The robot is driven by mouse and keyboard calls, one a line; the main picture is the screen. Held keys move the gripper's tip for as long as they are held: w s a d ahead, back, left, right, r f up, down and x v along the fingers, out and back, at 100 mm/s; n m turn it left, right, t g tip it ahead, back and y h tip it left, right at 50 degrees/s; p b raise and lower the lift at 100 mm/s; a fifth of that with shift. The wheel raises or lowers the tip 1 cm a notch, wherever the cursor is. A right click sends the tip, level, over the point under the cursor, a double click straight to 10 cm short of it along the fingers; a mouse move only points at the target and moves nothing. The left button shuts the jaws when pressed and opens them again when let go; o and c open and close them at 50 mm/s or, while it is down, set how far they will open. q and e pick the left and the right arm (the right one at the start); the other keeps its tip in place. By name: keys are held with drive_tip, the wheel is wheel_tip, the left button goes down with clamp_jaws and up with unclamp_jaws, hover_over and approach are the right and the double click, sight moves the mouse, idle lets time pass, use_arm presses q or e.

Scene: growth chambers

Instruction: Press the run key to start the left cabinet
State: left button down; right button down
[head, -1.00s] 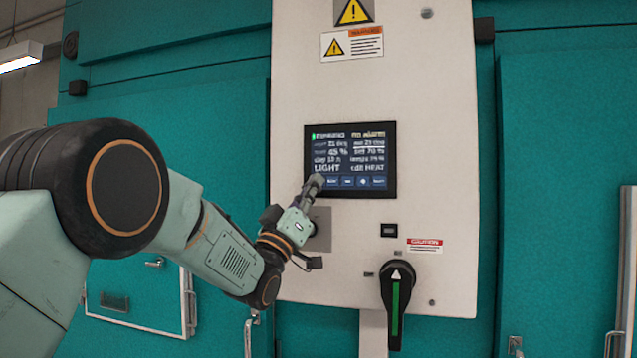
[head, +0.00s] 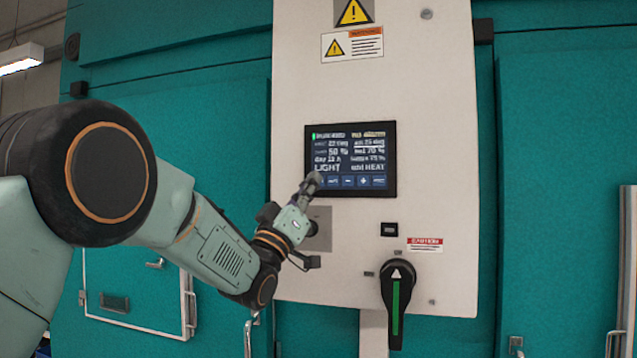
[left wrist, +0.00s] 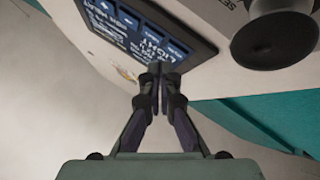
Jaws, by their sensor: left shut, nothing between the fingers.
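The control screen (head: 350,150) is a dark panel on the white control box between the teal cabinets. A row of blue keys (head: 348,181) runs along its bottom; the leftmost key is mostly hidden behind my fingers. The screen shows a green mark at top left, a yellowish line at top right and the word LIGHT. My left gripper (head: 313,182) is shut and empty at the screen's lower left corner. In the left wrist view, the closed fingertips (left wrist: 160,72) lie near the tilted screen's edge (left wrist: 207,48); I cannot tell if they touch it. My right gripper is not in view.
A black rotary switch (head: 397,290) with a green stripe sits below the screen on the box. Teal doors flank the box.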

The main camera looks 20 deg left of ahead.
use_arm(q)
drive_tip(key=s+b, duration=0.3)
drive_tip(key=s, duration=0.2)
drive_tip(key=shift+a, duration=0.1)
drive_tip(key=shift+w, duration=0.1)
idle(0.4)
drive_tip(key=shift+s+f, duration=0.1)
drive_tip(key=shift+s, duration=0.1)
